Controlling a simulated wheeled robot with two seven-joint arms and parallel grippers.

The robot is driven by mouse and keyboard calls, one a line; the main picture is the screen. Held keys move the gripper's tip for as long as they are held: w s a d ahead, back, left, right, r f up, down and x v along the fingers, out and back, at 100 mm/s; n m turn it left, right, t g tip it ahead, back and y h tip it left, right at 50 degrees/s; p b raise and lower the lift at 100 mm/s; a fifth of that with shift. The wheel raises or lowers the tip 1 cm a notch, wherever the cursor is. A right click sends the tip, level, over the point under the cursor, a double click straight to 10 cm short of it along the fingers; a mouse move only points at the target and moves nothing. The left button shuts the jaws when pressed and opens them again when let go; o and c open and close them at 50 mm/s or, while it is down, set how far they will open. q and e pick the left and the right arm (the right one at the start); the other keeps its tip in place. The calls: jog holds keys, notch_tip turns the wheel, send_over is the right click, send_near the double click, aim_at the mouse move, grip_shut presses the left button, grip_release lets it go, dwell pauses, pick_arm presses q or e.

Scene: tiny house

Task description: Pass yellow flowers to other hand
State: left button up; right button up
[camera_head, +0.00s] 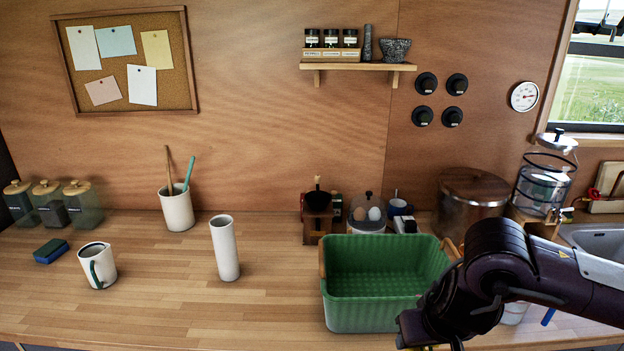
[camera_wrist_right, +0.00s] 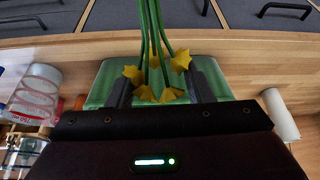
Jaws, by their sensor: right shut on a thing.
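The yellow flowers (camera_wrist_right: 182,61) show in the right wrist view, with long green stems and several yellow blooms. My right gripper (camera_wrist_right: 161,80) is shut on them, with its dark fingers on either side. The blooms lie near the gripper body and the stems run away from it, to the top of the picture. In the head view my right arm comes in from the right, bent down in front of the green basket; its gripper is mostly below the lower edge. My left gripper is in neither view.
A green basket (camera_head: 372,316) stands at the counter front. A white cylindrical vase (camera_head: 225,250) stands to its left, then a mug (camera_head: 97,265). A utensil crock (camera_head: 177,208) stands behind. The counter between vase and basket is clear.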

jog(key=shift+w+d+f+m, duration=0.1)
jog(key=shift+d+m, duration=0.15)
jog(key=shift+m, duration=0.25)
